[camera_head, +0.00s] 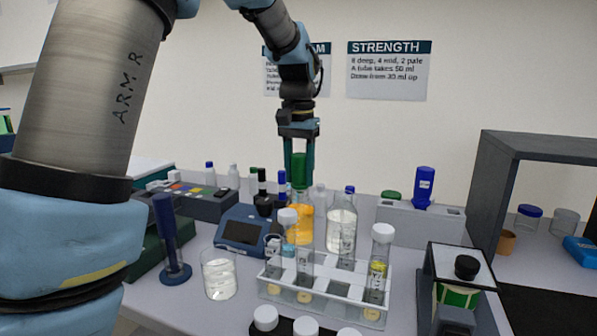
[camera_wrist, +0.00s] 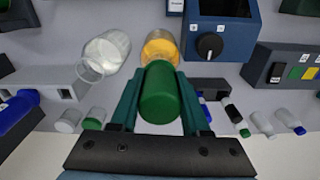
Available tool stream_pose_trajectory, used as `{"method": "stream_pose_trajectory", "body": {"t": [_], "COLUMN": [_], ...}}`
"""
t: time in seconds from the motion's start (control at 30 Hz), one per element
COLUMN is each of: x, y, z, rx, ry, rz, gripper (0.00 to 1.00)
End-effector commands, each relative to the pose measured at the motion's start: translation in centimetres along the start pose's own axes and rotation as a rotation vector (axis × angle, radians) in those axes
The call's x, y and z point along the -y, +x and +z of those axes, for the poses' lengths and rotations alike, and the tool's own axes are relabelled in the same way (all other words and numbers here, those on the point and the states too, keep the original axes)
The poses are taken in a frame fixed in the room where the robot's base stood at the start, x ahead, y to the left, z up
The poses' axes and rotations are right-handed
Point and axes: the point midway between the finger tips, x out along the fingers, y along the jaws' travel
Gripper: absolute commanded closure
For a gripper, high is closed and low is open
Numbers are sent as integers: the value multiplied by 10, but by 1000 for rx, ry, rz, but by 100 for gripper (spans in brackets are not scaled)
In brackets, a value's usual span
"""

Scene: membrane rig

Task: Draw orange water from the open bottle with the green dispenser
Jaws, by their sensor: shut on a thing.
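My gripper (camera_head: 298,176) is shut on the green dispenser (camera_head: 299,165), which it holds upright over the open bottle of orange water (camera_head: 299,222). The dispenser's lower end is at the bottle's mouth; I cannot tell whether its tip is in the water. In the wrist view, the green dispenser (camera_wrist: 160,92) sits between the two fingers, and the orange water bottle (camera_wrist: 161,46) shows just beyond it, partly hidden by it. Tubes and a white cap in front hide part of the bottle in the head view.
A white tube rack (camera_head: 325,300) with capped tubes stands in front. A clear-liquid bottle (camera_head: 341,230) is just right, a blue device (camera_head: 243,232) left, and a beaker (camera_head: 219,276) front left. A blue dispenser (camera_head: 424,186) stands in a grey holder (camera_head: 440,224).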

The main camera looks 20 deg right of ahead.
Motion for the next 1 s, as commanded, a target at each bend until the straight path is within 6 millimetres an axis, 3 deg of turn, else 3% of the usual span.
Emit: {"method": "stream_pose_trajectory", "body": {"t": [0.03, 1.0], "x": [0, 0], "y": [22, -4], "z": [7, 8], "rx": [41, 44], "ry": [-1, -1], "rz": [0, 0], "gripper": [100, 100]}}
